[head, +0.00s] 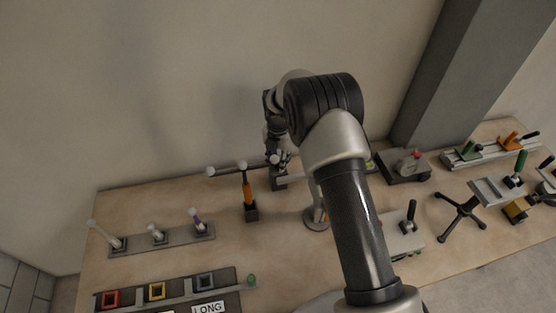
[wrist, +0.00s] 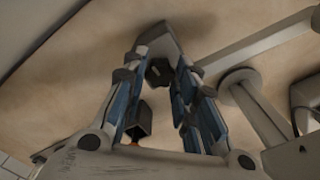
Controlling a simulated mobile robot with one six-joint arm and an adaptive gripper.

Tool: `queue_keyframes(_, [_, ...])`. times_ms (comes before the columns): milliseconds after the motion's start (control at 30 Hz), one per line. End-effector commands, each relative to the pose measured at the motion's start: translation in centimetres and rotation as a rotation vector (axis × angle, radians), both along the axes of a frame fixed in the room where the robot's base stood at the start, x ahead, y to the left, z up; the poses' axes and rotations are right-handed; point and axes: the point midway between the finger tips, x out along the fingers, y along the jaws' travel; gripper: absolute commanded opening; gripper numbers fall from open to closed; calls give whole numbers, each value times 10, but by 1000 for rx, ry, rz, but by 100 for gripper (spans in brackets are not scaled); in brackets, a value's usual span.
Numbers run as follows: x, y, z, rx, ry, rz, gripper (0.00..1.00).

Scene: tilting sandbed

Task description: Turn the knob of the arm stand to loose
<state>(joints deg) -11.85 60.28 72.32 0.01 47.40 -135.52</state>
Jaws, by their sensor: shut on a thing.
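The arm stand shows in the wrist view as a grey block (wrist: 160,37) with a pale bar (wrist: 262,40) reaching off to the right. Its dark lobed knob (wrist: 159,73) sits between the fingertips of my gripper (wrist: 157,66). The blue-padded fingers are shut on the knob, one on each side. In the head view my gripper (head: 277,160) is at the back of the table, over the arm stand's dark block (head: 279,183). The knob is hidden there by the gripper, and its loose or tight setting cannot be read.
An orange-handled post (head: 247,188) stands close to the left of my gripper. A round-based stand (head: 316,217) is to the right, partly behind my arm. A row of levers (head: 165,238) is at left, and clamps and tripods fill the right. The wall is close behind.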

Motion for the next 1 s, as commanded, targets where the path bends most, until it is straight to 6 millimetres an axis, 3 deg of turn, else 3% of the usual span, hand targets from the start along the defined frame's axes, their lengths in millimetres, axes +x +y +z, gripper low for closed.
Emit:
queue_keyframes(33, [0,0,0,-1,1,1,3])
queue_keyframes(67, [0,0,0,-1,1,1,27])
queue_keyframes(367, [0,0,0,0,0,0,47])
queue_keyframes(767, [1,0,6,0,-2,-1,47])
queue_keyframes(1000, [1,0,50,1,-4,-1,47])
